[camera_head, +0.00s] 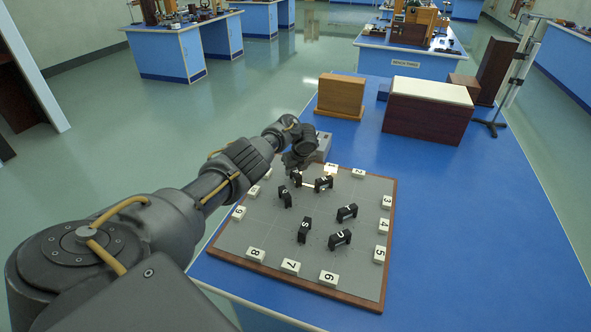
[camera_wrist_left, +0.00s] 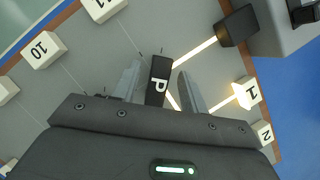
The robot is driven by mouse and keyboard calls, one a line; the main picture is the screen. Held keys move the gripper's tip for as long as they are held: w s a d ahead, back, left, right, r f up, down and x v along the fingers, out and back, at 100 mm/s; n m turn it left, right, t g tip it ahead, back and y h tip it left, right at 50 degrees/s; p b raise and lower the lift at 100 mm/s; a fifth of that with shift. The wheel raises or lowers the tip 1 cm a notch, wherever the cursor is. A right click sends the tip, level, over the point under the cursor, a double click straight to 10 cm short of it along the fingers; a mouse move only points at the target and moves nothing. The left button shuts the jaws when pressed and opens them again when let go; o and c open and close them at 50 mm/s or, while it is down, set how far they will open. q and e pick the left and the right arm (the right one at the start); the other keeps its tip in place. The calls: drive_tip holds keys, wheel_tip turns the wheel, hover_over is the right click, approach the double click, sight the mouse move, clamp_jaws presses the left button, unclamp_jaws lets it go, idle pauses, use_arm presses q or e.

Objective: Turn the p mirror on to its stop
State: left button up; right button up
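The p mirror (camera_wrist_left: 158,82) is a small upright black block with a white P, on the grey board. In the left wrist view it stands between the two fingers of my left gripper (camera_wrist_left: 160,88), with a gap on each side. The gripper is open around it and not clamped. In the head view my left gripper (camera_head: 298,165) is over the far part of the board, at the p mirror (camera_head: 296,179), whose letter is hard to read there. Bright light strips meet at the mirror in the wrist view. Its stop cannot be made out. My right gripper is out of view.
The grey board (camera_head: 262,222) has a brown rim and numbered white blocks along its edges. Several other black mirrors stand nearby, one (camera_head: 324,183) close on the right. A grey lamp box (camera_head: 323,146) stands behind. The blue bench (camera_head: 470,230) is clear on the right.

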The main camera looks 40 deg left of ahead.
use_arm(q)
drive_tip(key=shift+d+r, duration=0.2)
drive_tip(key=shift+r, duration=0.3)
drive_tip(key=p+v, duration=0.2)
drive_tip(key=v, duration=0.7)
drive_tip(key=shift+r+p, duration=0.35)
drive_tip(key=shift+s+d, duration=0.1)
drive_tip(key=shift+s, duration=0.05)
